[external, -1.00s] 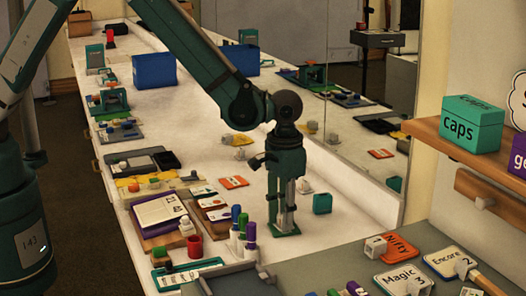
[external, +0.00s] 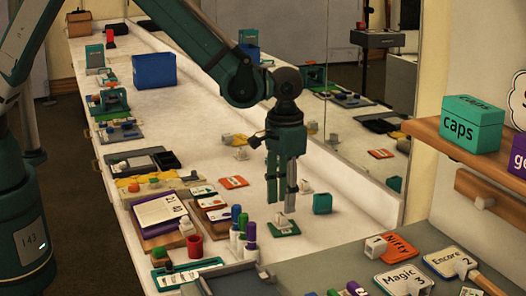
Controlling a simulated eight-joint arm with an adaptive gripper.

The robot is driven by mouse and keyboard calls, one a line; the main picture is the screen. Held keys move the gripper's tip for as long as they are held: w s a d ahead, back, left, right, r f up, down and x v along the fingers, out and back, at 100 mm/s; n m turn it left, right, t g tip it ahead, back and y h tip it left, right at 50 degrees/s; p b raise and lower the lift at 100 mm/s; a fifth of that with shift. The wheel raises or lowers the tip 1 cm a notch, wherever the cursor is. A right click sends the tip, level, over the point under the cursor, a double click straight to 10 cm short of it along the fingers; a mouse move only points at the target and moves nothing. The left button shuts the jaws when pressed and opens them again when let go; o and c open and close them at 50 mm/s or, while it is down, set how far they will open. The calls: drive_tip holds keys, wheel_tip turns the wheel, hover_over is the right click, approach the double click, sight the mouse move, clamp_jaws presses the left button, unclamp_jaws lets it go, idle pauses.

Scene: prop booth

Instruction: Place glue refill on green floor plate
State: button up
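The green floor plate (external: 285,231) lies flat on the white counter, left of an upright teal block. A small pale piece (external: 281,222) shows on the plate; it looks like the glue refill, but it is too small to be sure. My gripper (external: 281,207) points straight down just above the plate. Its two fingers are apart with a visible gap, and I see nothing held between them. The fingertips appear clear of the plate and the pale piece.
The teal block (external: 322,203) stands close to the right of my gripper. Several upright markers (external: 249,238) and a red cup (external: 194,245) stand to the left. An orange card (external: 234,182) lies behind. A mirror wall borders the counter on the right.

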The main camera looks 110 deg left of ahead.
sight(283, 216)
wheel_tip(283, 216, up, 7)
drive_tip(key=shift+f+p, duration=0.15)
drive_tip(key=shift+p, duration=0.15)
idle(0.6)
drive_tip(key=s+d+r+m+t, duration=0.2)
drive_tip(key=s+d+r, duration=0.5)
drive_tip(key=d+r, duration=0.25)
drive_tip(key=s+d+r+m+t, duration=0.1)
drive_tip(key=s+d+r+m, duration=0.1)
drive_tip(key=s+d+r, duration=0.7)
drive_tip(key=s+d+r+m+t, duration=0.1)
drive_tip(key=s+d+m+t, duration=0.1)
drive_tip(key=s+d, duration=0.3)
drive_tip(key=s+d+r+m+t, duration=0.1)
drive_tip(key=s+d, duration=0.5)
drive_tip(key=s, duration=0.8)
drive_tip(key=shift+s+d+m+t, duration=0.25)
drive_tip(key=shift+m+t, duration=0.35)
drive_tip(key=shift+m, duration=0.4)
